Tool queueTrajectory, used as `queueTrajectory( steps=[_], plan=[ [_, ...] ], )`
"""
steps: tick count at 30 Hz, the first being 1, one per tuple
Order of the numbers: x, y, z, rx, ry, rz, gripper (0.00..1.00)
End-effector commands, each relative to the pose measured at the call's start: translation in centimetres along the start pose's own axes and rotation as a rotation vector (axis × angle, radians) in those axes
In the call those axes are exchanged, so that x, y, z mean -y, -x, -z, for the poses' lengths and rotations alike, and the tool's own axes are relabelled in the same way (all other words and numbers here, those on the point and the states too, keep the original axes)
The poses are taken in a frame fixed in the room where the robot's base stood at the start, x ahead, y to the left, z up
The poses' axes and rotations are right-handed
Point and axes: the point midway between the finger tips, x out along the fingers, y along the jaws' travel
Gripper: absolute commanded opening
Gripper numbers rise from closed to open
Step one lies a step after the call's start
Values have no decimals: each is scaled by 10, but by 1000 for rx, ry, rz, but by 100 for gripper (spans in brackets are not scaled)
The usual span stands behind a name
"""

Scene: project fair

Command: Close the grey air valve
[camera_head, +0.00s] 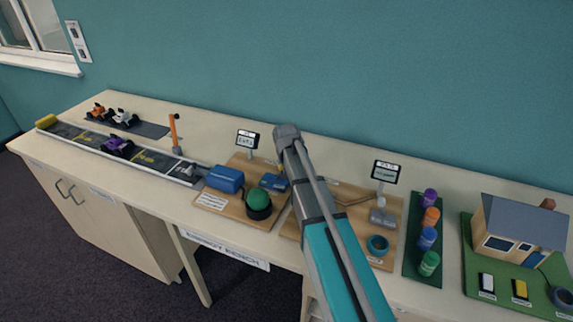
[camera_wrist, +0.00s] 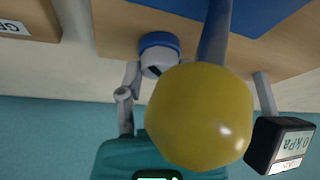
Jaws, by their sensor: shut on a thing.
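In the wrist view, which shows the scene upside down, the grey air valve (camera_wrist: 160,60) with a blue end sits at the edge of a wooden board (camera_wrist: 115,30). My gripper (camera_wrist: 148,74) reaches it with a grey finger and is shut on it. The other finger is hidden behind a yellow ball (camera_wrist: 200,118) on a grey tube, close to the camera. A small display (camera_wrist: 285,145) beside it reads 0 kPa. In the head view my arm hides the valve and gripper; the display (camera_head: 247,139) stands on the board behind.
A blue block (camera_head: 225,178) and a green dome (camera_head: 258,202) stand on the same board. A second board (camera_head: 330,237) with its own display (camera_head: 385,172) lies to the right. Colored jars (camera_head: 428,240) and a model house (camera_head: 520,235) are farther right. A track (camera_head: 120,148) runs left.

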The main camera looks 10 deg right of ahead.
Motion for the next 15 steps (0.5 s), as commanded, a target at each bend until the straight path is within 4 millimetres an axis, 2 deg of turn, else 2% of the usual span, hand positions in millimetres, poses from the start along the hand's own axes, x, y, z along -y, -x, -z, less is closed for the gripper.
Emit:
queueTrajectory(
  steps=[15],
  plan=[
    [3, -1, 2, 0, -425, -176, 0]
  ],
)
